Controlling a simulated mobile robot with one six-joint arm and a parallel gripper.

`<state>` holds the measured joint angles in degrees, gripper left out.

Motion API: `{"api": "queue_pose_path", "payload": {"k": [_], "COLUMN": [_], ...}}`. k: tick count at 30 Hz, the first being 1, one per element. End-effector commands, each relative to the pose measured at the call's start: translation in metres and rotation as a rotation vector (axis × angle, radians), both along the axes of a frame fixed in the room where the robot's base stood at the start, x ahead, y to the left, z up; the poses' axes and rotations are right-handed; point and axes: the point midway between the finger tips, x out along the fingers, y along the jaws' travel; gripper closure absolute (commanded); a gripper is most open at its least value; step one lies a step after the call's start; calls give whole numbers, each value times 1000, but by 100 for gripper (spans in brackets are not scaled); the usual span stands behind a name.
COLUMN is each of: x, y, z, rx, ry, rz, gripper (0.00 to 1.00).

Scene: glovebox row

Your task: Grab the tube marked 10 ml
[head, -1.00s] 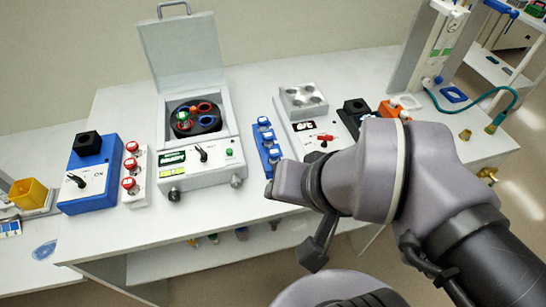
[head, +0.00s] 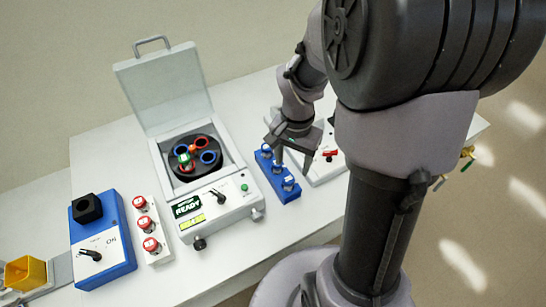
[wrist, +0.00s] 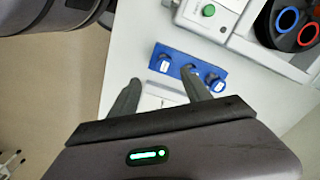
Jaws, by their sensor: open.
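A blue rack (head: 291,197) holds three tubes with blue and white tops in a row on the bench. It also shows in the wrist view (wrist: 177,58), beyond my fingertips. One tube (wrist: 163,65) is at its left end, one in the middle is partly behind my right finger, and one (wrist: 213,82) is at the right. The marks on the tubes are too small to read. My gripper (wrist: 162,78) is open and empty, its fingers apart. In the head view my gripper (head: 293,160) hangs over the rack and hides part of it.
A centrifuge (head: 215,208) with raised lid stands left of the rack, its display reading READY. Further left are a white rack (head: 160,257) with three red-capped tubes and a blue device (head: 120,262). A white device (head: 328,168) sits right of the rack, partly hidden by my arm.

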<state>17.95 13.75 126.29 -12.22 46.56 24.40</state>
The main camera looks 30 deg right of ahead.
Motion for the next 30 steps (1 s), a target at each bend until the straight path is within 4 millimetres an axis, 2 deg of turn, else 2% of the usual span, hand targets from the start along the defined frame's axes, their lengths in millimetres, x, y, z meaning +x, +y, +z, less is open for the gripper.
{"api": "queue_pose_path", "payload": {"k": [1, 3, 11, 16, 18, 23, 30], "x": [-1, 0, 3, 9, 9, 9, 9], "y": [1, 1, 1, 2, 2, 1, 1], "z": [-19, -34, -60, -95, -101, -99, -99], "rx": [2, 1, 1, 1, 1, 1, 0], "ry": [4, 2, -1, 2, 1, -1, -1], "rz": [0, 1, 2, 2, 2, 2, 2], "gripper": [43, 43, 43, 43, 43, 43, 89]}}
